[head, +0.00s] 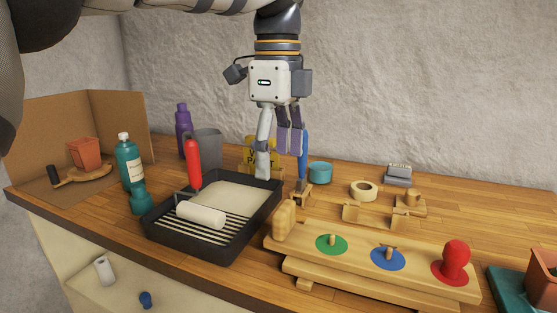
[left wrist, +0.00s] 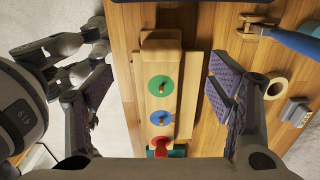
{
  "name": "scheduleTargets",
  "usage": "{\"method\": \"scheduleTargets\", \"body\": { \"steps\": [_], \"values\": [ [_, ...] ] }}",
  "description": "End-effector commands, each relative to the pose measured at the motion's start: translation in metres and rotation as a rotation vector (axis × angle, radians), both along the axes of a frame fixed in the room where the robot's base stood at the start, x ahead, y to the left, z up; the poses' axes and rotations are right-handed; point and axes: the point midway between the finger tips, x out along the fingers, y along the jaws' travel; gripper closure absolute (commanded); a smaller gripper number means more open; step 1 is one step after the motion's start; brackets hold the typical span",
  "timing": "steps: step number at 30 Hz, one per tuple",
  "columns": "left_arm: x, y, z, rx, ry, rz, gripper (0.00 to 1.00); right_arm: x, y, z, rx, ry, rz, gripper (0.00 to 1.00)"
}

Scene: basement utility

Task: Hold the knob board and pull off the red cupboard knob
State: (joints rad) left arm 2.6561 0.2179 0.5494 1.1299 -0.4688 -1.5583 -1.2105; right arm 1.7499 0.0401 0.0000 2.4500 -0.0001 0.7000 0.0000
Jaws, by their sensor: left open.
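The knob board (head: 300,244) is a long pale wooden board on the bench at the front right, raised on a wooden base. It has green (head: 332,244), blue (head: 388,258) and red discs in a row. The red cupboard knob (head: 456,261) stands upright on the red disc; bare pegs stand on the other two. A rounded wooden grip (head: 285,220) rises at the board's left end. My left gripper (head: 281,165) is open and empty, above and behind that end. In the left wrist view the board (left wrist: 163,65) lies between its fingers (left wrist: 155,92); the knob (left wrist: 157,164) is partly cut off.
A black paint tray (head: 232,232) with a white roller lies left of the board. A teal bottle (head: 130,163) stands beyond it. A tape roll (head: 363,190), a teal cup (head: 320,172) and small wooden pieces sit behind the board. A terracotta pot (head: 542,280) stands at right.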

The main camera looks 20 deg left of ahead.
Motion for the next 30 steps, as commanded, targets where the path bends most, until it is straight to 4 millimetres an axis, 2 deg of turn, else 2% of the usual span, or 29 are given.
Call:
{"method": "scheduleTargets", "body": {
  "steps": [4, 12, 16, 21, 28, 30],
  "values": [
    [0.001, -0.002, -0.019, -0.004, -0.001, -0.003, 0.25, 0.0, 0.0, 0.0, 0.0, 0.0, 0.0, 0.49],
    [0.0, -0.002, -0.085, -0.004, 0.001, -0.002, 0.25, 0.0, 0.0, 0.0, 0.0, 0.0, 0.0, 0.49],
    [0.001, -0.002, -0.106, -0.004, -0.001, -0.001, 0.25, 0.0, 0.0, 0.0, 0.0, 0.0, 0.0, 0.49],
    [0.001, -0.002, -0.118, -0.003, -0.004, -0.001, 0.25, 0.0, 0.0, 0.0, 0.0, 0.0, 0.0, 0.49],
    [0.001, -0.002, -0.119, -0.003, -0.004, 0.0, 0.25, 0.0, 0.0, 0.0, 0.0, 0.0, 0.0, 0.49],
    [0.001, -0.002, -0.119, -0.003, -0.004, 0.0, 0.41, 0.0, 0.0, 0.0, 0.0, 0.0, 0.0, 0.49]
  ]
}}
